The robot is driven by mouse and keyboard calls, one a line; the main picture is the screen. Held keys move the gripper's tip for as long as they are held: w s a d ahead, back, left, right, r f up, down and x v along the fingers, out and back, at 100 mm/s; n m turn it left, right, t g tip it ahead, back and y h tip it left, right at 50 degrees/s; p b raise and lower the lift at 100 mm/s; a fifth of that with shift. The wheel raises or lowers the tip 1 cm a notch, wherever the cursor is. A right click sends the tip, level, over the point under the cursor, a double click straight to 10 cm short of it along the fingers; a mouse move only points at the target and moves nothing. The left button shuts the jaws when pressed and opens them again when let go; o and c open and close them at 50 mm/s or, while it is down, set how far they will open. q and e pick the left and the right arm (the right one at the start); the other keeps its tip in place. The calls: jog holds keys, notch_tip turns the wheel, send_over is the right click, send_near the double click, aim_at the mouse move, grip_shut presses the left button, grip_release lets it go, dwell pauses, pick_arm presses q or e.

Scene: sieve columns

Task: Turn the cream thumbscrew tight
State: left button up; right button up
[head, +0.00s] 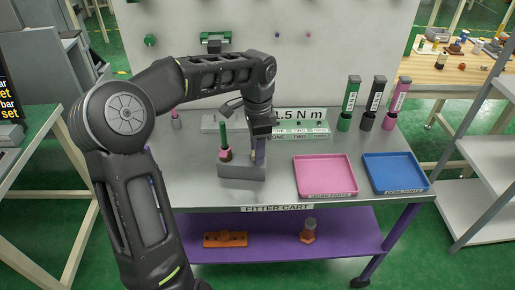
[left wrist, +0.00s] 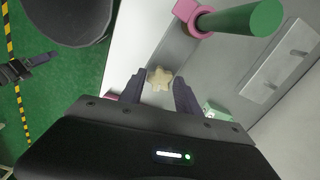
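The cream thumbscrew (left wrist: 160,78) is a small lobed knob, seen from above in the left wrist view. My left gripper (left wrist: 160,84) points at it, with one dark finger on either side and a narrow gap showing at each. In the head view my left gripper (head: 259,153) points down at the right part of a grey block (head: 242,172), where the thumbscrew is mostly hidden. A green rod with a pink collar (head: 224,141) stands at the left of the block and also shows in the left wrist view (left wrist: 232,20). My right gripper is not in view.
A pink tray (head: 325,192) and a blue tray (head: 395,186) lie to the right on the cart top. Green, black and pink-handled tools (head: 374,104) stand behind them. A torque sign (head: 300,120) is at the back. Orange parts (head: 225,239) sit on the purple lower shelf.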

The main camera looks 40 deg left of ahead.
pick_arm(q)
grip_shut()
jog(key=shift+r+m+p, duration=0.25)
jog(key=shift+m+p, duration=0.55)
jog(key=shift+f+m, duration=0.15)
jog(key=shift+m, duration=0.35)
jog(key=shift+o, duration=1.9)
grip_release()
notch_tip(320, 180, up, 8)
jog(key=shift+f, duration=0.15)
jog(key=shift+f, duration=0.1)
